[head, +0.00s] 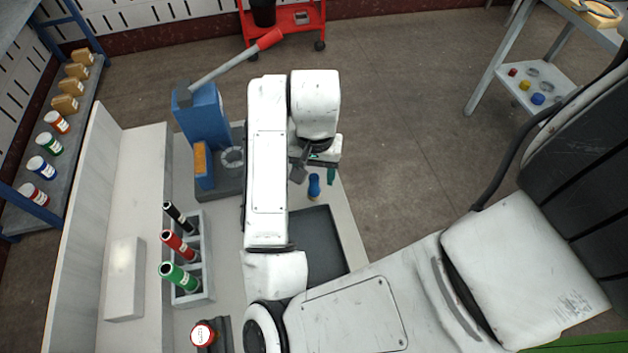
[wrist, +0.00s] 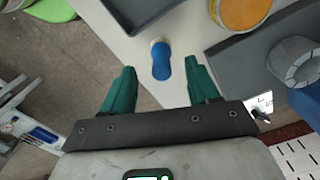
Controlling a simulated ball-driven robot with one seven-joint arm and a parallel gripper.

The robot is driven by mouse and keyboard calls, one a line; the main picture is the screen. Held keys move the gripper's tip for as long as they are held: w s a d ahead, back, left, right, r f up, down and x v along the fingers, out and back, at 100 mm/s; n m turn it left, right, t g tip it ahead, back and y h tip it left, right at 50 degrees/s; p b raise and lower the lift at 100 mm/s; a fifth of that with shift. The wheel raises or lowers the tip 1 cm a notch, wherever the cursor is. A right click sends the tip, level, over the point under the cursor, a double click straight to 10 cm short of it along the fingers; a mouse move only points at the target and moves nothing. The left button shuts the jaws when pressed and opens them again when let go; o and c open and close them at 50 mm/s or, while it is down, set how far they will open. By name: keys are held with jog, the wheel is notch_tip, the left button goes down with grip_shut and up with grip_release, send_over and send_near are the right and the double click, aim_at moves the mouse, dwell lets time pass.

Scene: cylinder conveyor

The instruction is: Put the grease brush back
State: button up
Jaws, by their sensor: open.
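A small blue-handled piece with a pale end, which looks like the grease brush (head: 314,186), is on the light table near its right edge. In the wrist view the same blue piece (wrist: 161,66) lies between the lines of my two teal fingers, with gaps on both sides. My gripper (head: 316,166) is open and empty, close to the piece in the head view. Most of the gripper is hidden by my wrist there. In the wrist view both fingers of my gripper (wrist: 160,74) show spread apart. I cannot tell how high the fingers are above the piece.
A dark tray (head: 322,245) lies on the table below the brush. A blue press (head: 203,118) with a red-handled lever stands at the back left. A grey rack (head: 207,285) holds black, red and green cylinders. An orange round thing (wrist: 240,12) shows in the wrist view.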

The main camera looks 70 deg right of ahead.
notch_tip(320, 180, up, 5)
jog(key=shift+f+p, duration=0.1)
jog(key=shift+p, duration=0.5)
